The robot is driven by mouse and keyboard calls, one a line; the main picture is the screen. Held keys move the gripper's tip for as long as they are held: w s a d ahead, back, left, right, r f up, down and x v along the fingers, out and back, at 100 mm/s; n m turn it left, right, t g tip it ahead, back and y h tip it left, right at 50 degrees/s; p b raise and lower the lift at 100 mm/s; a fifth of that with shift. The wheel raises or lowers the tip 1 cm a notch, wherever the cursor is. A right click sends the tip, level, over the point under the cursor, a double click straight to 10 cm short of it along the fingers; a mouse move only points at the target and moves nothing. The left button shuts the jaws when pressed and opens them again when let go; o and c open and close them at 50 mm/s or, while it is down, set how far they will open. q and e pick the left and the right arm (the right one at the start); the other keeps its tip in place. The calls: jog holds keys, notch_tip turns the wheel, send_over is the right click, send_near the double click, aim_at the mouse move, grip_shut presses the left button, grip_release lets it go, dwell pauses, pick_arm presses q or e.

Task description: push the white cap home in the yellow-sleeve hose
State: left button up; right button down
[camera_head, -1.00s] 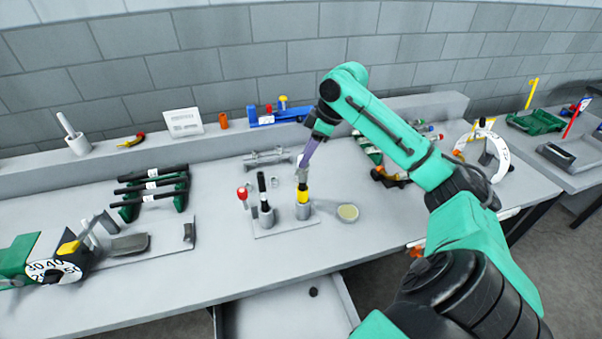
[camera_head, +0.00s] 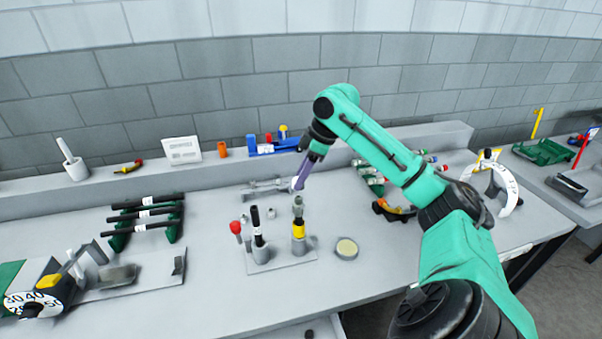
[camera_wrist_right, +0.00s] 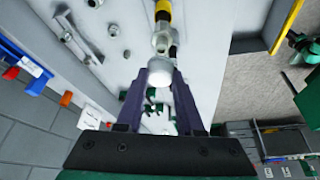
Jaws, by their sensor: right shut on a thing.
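The yellow-sleeve hose (camera_head: 299,231) stands upright in a grey holder on a small plate, with a metal fitting (camera_head: 298,205) at its top. In the right wrist view its yellow sleeve (camera_wrist_right: 163,10) and fitting (camera_wrist_right: 163,42) lie just beyond my fingertips. My right gripper (camera_head: 299,182) has purple fingers and is shut on the white cap (camera_wrist_right: 160,72), seen between the fingertips. The cap also shows as a white edge in the head view (camera_head: 294,183), just above the fitting. I cannot tell whether cap and fitting touch. My left gripper is not in view.
A black hose (camera_head: 256,226) and a red-topped piece (camera_head: 236,228) stand left of the yellow-sleeve hose. A round shallow dish (camera_head: 347,249) sits to its right. A rack of black hoses (camera_head: 146,217) is farther left. The table front is mostly clear.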

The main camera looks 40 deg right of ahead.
notch_tip(320, 180, down, 2)
jog(key=shift+a+f+b, duration=0.1)
jog(key=shift+b, duration=0.4)
jog(key=shift+p, duration=0.35)
dwell(0.4)
dwell(0.4)
jog(key=shift+p, duration=0.4)
